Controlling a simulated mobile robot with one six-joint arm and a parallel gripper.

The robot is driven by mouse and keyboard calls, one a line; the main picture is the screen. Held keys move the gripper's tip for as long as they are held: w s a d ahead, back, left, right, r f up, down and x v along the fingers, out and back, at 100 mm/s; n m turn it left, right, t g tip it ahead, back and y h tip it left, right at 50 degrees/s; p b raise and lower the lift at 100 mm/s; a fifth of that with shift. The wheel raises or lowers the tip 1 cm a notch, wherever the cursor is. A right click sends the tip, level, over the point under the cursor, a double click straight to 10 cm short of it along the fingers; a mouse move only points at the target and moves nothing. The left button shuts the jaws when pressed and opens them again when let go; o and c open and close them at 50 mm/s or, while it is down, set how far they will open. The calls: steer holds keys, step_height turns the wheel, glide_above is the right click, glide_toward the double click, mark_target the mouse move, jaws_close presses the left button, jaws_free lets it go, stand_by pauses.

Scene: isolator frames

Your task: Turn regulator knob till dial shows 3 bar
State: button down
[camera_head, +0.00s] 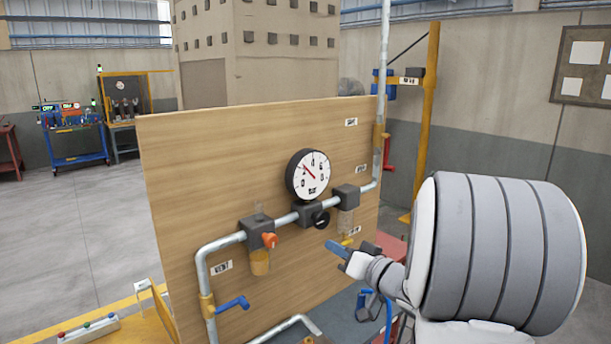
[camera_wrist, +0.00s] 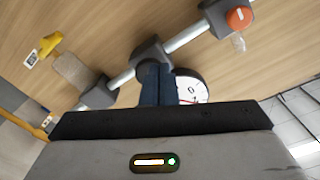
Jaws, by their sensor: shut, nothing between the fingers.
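The round white dial (camera_head: 308,175) is on the wooden panel, its red needle pointing up and left; its numbers are too small to read surely. Below it is the dark regulator block (camera_head: 305,210) with a round black knob (camera_head: 321,219) on its front. My gripper (camera_head: 332,246) is shut and empty, its blue fingertips below and right of the knob in the head view. In the wrist view the fingers (camera_wrist: 155,84) point at the regulator block (camera_wrist: 148,54) and hide the knob. The dial (camera_wrist: 191,88) is partly hidden there. I cannot tell whether the fingers touch the knob.
The wooden panel (camera_head: 190,180) carries a grey pipe (camera_head: 225,242). An orange knob (camera_head: 269,240) is left of the regulator, another dark block (camera_head: 346,196) right of it. A blue valve handle (camera_head: 233,303) is low left, a red handle (camera_head: 387,154) at the right edge.

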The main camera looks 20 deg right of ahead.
steer(key=n+b, duration=0.4)
steer(key=n, duration=1.4)
glide_toward(321, 219)
steer(key=w+d+f, duration=0.2)
steer(key=d, duration=0.2)
steer(key=x, duration=0.7)
steer(key=shift+w, duration=0.15)
steer(key=shift+a, duration=0.3)
steer(key=shift+a+f+b, duration=0.25)
steer(key=shift+f+b, duration=0.15)
steer(key=shift+b, duration=1.45)
steer(key=shift+d+f, duration=0.2)
steer(key=shift+f, duration=0.05)
